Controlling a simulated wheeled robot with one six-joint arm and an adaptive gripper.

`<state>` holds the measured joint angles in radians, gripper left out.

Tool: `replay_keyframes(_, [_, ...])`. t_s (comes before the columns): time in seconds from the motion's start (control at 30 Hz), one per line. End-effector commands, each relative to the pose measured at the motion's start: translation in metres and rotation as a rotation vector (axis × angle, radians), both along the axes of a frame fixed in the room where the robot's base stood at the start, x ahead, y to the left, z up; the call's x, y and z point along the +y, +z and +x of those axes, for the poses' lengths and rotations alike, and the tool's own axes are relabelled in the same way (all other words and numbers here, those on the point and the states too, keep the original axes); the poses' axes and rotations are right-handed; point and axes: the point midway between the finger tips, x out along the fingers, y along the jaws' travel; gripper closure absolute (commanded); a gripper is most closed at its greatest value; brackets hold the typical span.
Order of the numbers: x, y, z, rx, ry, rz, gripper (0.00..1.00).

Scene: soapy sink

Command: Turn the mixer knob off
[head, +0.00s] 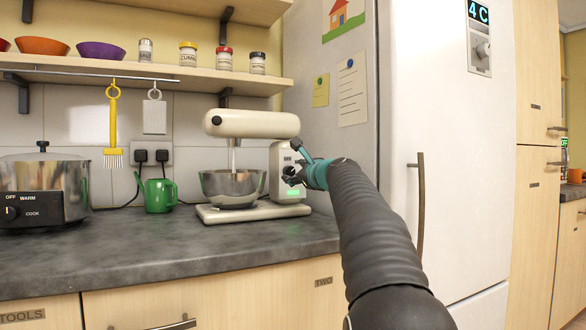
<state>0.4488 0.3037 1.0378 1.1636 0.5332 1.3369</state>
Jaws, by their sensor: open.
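The cream stand mixer (252,124) stands on the dark counter with a metal bowl (232,188) under its head. Its knob (287,170) is a small dark shape on the side panel of the body, with small markings above it and a lit green display (293,193) below. My gripper (293,163) is open at that panel, with one finger above the knob and one close below it. It partly covers the panel. I cannot tell whether a finger touches the knob, or which setting it points to.
A shelf (150,74) with bowls and jars runs above.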

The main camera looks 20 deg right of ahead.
Motion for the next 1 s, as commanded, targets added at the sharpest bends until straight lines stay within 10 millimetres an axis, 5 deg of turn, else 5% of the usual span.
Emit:
replay_keyframes(0.3, [0.0, 0.0, 0.031, 0.0, -0.001, 0.0, 0.41])
replay_keyframes(0.67, [-0.001, 0.0, 0.034, 0.0, -0.004, 0.0, 0.41])
replay_keyframes(0.9, [-0.001, 0.0, 0.034, 0.0, -0.004, 0.0, 1.0])
replay_keyframes(1.0, [-0.005, 0.0, 0.034, 0.0, -0.004, 0.0, 1.0])
